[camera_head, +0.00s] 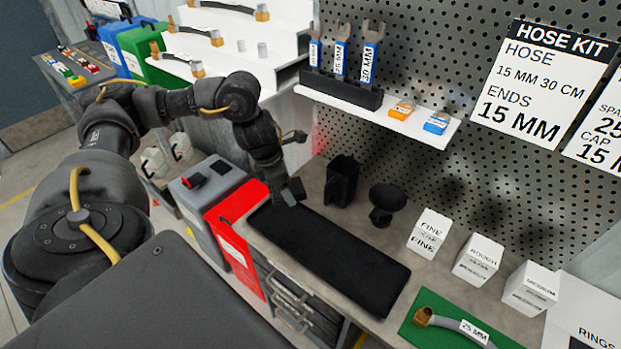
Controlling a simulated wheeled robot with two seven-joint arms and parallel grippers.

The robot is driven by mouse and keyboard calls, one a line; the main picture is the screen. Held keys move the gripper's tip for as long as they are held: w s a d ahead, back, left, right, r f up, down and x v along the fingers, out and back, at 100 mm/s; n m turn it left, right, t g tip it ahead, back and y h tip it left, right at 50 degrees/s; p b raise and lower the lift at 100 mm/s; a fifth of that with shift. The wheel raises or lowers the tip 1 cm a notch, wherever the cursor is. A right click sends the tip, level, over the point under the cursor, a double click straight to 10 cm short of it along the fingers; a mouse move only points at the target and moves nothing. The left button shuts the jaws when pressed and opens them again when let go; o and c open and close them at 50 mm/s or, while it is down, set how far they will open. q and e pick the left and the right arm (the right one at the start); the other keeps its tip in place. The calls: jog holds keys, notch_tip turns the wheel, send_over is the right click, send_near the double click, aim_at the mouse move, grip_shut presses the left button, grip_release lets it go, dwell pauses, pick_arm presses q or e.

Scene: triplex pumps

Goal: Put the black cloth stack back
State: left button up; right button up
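No item is clearly recognisable as a black cloth stack. A dark block (293,191) shows at the end of my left arm, over the far left end of a black mat (335,262) on the bench. I cannot tell whether this block is part of my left gripper (291,196) or something in it. The fingertips are too dark and small to tell open from shut. A black open-topped holder (342,181) and a black round-headed object on a stem (387,203) stand behind the mat. My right gripper is not in view.
White boxes marked FINE (429,234) and ROUGH (478,260), with another box (530,289), stand right of the mat. A green mat (423,337) bears a hose. A white shelf (385,118) holds wrenches. A red bin (235,232) is at the bench's left.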

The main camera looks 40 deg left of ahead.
pick_arm(q)
jog(key=n, duration=0.1)
jog(key=a+n, duration=0.1)
jog(key=n, duration=0.1)
jog(key=w+a+n+y, duration=0.1)
jog(key=shift+r+t, duration=0.3)
jog(key=shift+t, duration=0.1)
jog(key=n, duration=0.1)
jog(key=a+n+y, duration=0.1)
jog(key=n, duration=0.1)
jog(key=shift+w+r, duration=0.2)
jog(key=shift+w, duration=0.2)
jog(key=w+a+f+b, duration=0.1)
jog(key=w+f, duration=0.3)
jog(key=w, duration=0.5)
jog(key=b, duration=0.3)
send_over(312, 183)
jog(key=s, duration=0.2)
notch_tip(312, 183, down, 5)
jog(key=shift+d+f, duration=0.1)
jog(key=shift+f, duration=0.05)
jog(key=shift+w+f, duration=0.15)
jog(key=shift+w, duration=0.1)
jog(key=x, duration=0.3)
jog(key=shift+s+f, duration=0.15)
jog(key=shift+s, duration=0.15)
jog(key=shift+f, duration=0.15)
